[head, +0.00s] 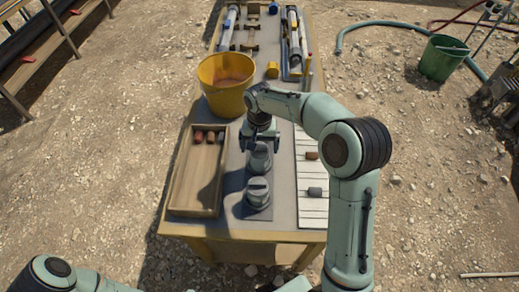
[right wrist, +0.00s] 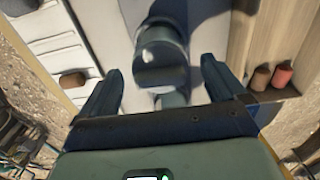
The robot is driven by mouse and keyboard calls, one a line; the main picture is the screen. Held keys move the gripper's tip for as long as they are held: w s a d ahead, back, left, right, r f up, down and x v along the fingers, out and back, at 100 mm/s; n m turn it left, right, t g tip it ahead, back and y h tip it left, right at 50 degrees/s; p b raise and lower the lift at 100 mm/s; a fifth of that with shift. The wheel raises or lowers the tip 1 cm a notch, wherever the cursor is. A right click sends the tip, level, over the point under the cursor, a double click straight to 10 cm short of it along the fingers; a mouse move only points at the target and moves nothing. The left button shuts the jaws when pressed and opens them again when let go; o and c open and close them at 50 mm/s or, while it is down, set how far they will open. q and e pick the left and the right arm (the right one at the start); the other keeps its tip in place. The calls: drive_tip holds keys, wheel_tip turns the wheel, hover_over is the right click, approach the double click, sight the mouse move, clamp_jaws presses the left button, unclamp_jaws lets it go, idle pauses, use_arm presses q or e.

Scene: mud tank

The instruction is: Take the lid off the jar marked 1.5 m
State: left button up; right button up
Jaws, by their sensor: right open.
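Two grey-green lidded jars stand in a row along the middle of the table in the head view: a nearer jar (head: 258,191) on a dark square and a farther jar (head: 259,158). No depth mark can be read on either, so I cannot tell which is 1.5 m. My right gripper (head: 262,136) is just beyond and above the farther jar, pointing down. In the right wrist view its fingers (right wrist: 163,85) are open, with a lidded jar (right wrist: 162,48) ahead of the gap and nothing clearly held. My left gripper is out of view; only my left arm shows at lower left.
A wooden tray (head: 176,201) with several reddish-brown pieces lies left of the jars. A lined white board (head: 312,209) with two small pieces lies right. A yellow bucket (head: 221,102) stands behind the tray. Tubes and tools (head: 291,40) fill the table's far end.

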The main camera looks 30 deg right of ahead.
drive_tip(key=c, duration=1.1)
drive_tip(key=shift+r, duration=0.15)
